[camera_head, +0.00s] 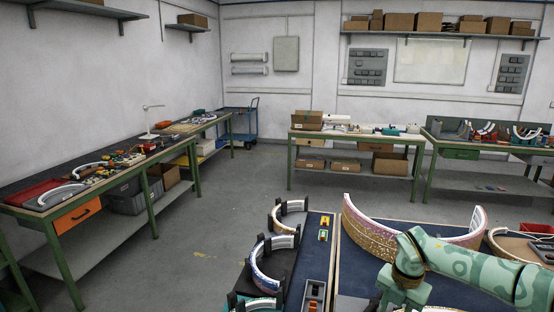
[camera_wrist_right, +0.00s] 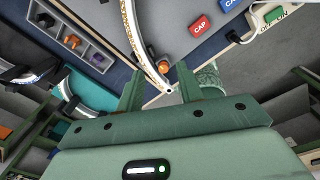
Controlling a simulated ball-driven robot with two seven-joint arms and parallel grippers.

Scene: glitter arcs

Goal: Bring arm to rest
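My right arm (camera_head: 470,268) comes in from the right in the head view, over the workbench, with its gripper end low at the frame's bottom edge. In the right wrist view my right gripper (camera_wrist_right: 158,76) has its two green fingers apart. A white and gold arc (camera_wrist_right: 138,38) shows with its end in the gap between the fingers; neither finger appears to press on it. My left arm and gripper are not in view.
A large glittery arc (camera_head: 372,234) stands on the near bench, with smaller arcs in black holders (camera_head: 268,262) to its left. The wrist view shows a red cap button (camera_wrist_right: 200,25) and a grey compartment tray (camera_wrist_right: 72,38). Open floor (camera_head: 200,215) lies left of the bench.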

